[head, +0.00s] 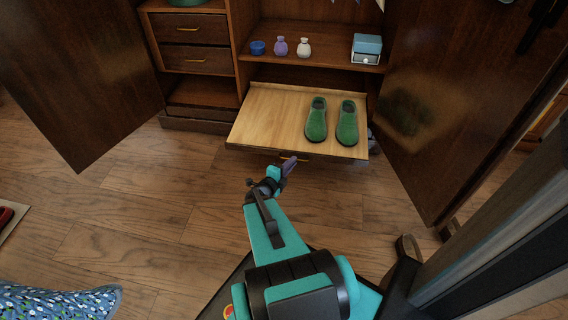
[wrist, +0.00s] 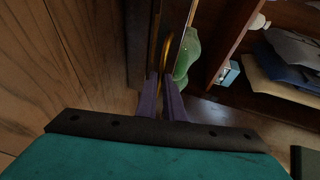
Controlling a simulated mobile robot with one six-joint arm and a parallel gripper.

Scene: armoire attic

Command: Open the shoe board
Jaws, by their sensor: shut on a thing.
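The shoe board (head: 265,115) is a pale wooden panel at the bottom of the armoire. It sticks out past the shelf above, with a pair of green shoes (head: 316,120) lying on it. A brass handle (wrist: 165,52) is on its dark front edge. My gripper (head: 291,162), with purple fingers, is at the front edge of the board. In the wrist view its fingers (wrist: 164,88) are shut on the handle. The handle is mostly hidden by the gripper in the head view.
The left door (head: 80,80) and right door (head: 465,100) stand open. The shelf (head: 320,75) above holds a blue pot, two small vases and a blue-topped box (head: 366,48). Drawers (head: 195,60) are at the left. Wooden floor in front is mostly clear.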

